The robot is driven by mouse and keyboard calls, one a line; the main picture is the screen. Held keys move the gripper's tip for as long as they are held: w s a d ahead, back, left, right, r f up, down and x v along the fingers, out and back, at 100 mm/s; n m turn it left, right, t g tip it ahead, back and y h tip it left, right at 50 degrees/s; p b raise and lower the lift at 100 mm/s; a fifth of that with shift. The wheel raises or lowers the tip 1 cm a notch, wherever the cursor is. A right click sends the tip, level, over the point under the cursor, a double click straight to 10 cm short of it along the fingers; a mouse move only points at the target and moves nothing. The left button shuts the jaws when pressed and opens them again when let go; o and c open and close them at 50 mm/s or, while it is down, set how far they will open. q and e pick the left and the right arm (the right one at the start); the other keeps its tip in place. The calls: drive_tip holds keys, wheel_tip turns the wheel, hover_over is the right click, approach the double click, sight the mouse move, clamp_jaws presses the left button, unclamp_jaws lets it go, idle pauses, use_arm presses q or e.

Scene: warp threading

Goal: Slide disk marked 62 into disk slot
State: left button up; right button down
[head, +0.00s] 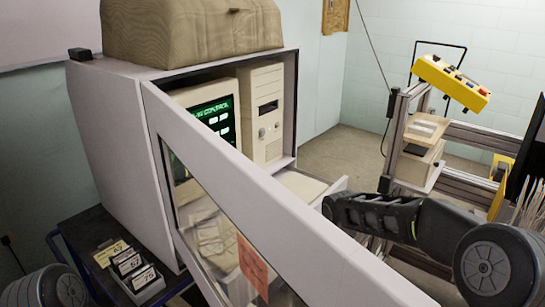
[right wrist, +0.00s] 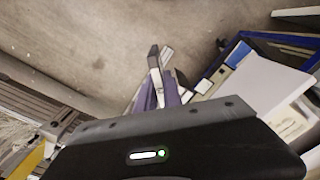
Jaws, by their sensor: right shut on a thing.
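The beige computer tower (head: 260,115) stands in the open cabinet; a dark disk slot (head: 268,107) shows on its front. Several dark disks with numbered labels stand in a rack (head: 150,289) at the lower left; I cannot make out a 62 with certainty. My right arm comes in from the right and its hand end is by the cabinet door, with its fingers hidden in the head view. In the right wrist view my right gripper (right wrist: 158,88) is shut on a small dark and white thing, too unclear to name. My left gripper is out of view.
The glazed cabinet door (head: 235,170) stands open across the foreground, with an orange label (head: 252,266). A green-text screen (head: 213,118) is beside the tower. A metal frame (head: 470,140) with a yellow control box (head: 452,82) stands at the right. Bare floor (head: 340,150) lies between.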

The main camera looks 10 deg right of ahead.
drive_tip(key=s+f, duration=0.4)
drive_tip(key=f, duration=1)
drive_tip(key=shift+f, duration=0.15)
